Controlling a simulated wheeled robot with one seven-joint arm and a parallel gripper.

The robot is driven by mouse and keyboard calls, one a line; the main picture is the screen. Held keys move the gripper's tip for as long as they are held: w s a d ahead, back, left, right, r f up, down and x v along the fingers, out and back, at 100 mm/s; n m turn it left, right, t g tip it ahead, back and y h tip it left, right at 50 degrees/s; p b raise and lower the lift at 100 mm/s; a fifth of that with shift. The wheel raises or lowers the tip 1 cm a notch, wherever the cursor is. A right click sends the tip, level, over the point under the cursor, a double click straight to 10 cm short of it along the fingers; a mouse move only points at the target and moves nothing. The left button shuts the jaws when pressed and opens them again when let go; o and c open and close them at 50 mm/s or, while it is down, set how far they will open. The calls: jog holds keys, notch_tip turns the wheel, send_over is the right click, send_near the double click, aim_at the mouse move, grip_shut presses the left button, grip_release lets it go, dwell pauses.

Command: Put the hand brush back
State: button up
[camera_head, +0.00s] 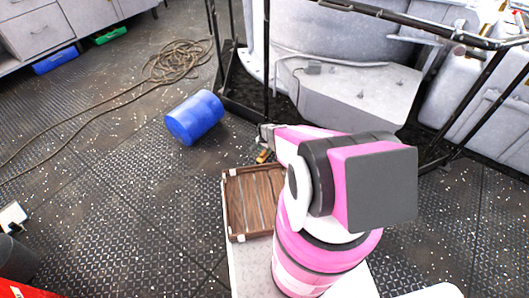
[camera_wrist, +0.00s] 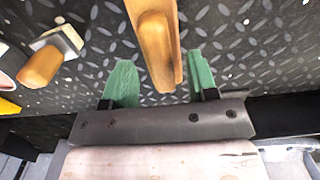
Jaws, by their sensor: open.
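My gripper (camera_wrist: 162,82) shows in the wrist view with two green fingers spread wide. It is open. A long wooden handle (camera_wrist: 155,45), likely the hand brush's, reaches from the top edge down between the fingers, with a gap on each side. Its far end is out of frame, so bristles do not show. In the head view my gripper (camera_head: 266,133) is low over the deck, beyond the wooden tray, partly hidden by my arm. A small orange-brown piece (camera_head: 263,156) shows just below it, too small to identify.
A slatted wooden tray (camera_head: 228,205) sits before my arm. A blue cylinder (camera_head: 195,117) lies left of my gripper. Black railing posts (camera_head: 223,50) and a grey casing (camera_head: 345,95) stand behind. A wooden-handled tool (camera_wrist: 42,66) lies left in the wrist view. Coiled rope (camera_head: 178,62) lies upper left.

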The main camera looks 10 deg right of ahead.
notch_tip(320, 180, up, 11)
jog(key=s+r+n, duration=0.3)
jog(key=s+r, duration=0.4)
jog(key=r, duration=0.5)
jog(key=s+r+n, duration=0.3)
jog(key=s+r, duration=0.4)
jog(key=r, duration=0.5)
jog(key=s+r+n, duration=0.3)
jog(key=s+r, duration=0.4)
jog(key=r, duration=0.5)
jog(key=shift+r, duration=0.3)
jog(key=shift+s, duration=0.1)
